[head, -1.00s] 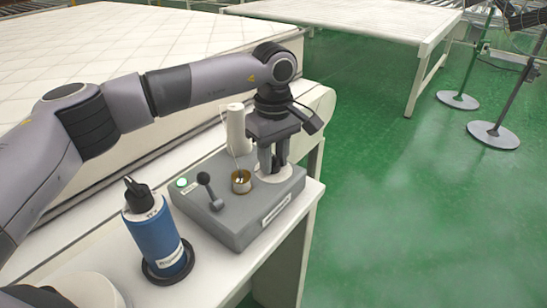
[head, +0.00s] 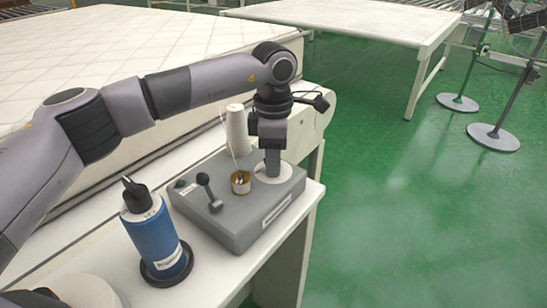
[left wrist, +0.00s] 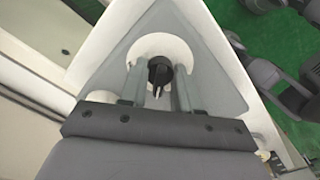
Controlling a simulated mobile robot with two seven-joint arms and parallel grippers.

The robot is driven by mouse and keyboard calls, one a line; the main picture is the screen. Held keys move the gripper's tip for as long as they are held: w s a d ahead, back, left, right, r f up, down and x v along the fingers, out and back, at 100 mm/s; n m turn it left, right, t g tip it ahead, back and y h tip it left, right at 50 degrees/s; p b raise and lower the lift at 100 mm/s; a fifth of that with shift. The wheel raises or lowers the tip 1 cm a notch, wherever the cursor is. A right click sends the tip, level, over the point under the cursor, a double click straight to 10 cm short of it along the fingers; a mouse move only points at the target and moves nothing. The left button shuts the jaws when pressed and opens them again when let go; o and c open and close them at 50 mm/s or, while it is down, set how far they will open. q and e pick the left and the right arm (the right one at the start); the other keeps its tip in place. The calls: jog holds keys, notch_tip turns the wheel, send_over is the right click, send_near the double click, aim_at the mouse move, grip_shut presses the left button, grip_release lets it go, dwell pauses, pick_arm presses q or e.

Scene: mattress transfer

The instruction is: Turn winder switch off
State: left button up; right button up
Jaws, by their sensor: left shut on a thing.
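The grey winder box (head: 235,222) sits on the white table's front corner, with a small lamp (head: 180,184) that looks dark. Its switch is a black knob (left wrist: 160,72) on a white round plate (head: 268,180). In the head view the knob is hidden behind my left gripper (head: 272,168), which points straight down at the plate. In the left wrist view its two fingers stand on either side of the knob, and it is shut on it. The knob's pale mark points toward the gripper's palm in that view. My right gripper is not in view in the head picture.
A black lever (head: 209,190), a brass cup (head: 240,182) and a white thread spool (head: 237,130) are close beside the gripper. A blue bottle (head: 157,240) stands at the front left. The mattress (head: 80,50) lies behind; green floor is open at right.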

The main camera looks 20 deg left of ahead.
pick_arm(q)
jog(key=shift+w+r+n, duration=0.1)
jog(key=shift+n, duration=0.7)
jog(key=o, duration=1.1)
jog(key=shift+c, duration=0.2)
jog(key=shift+r, duration=3.55)
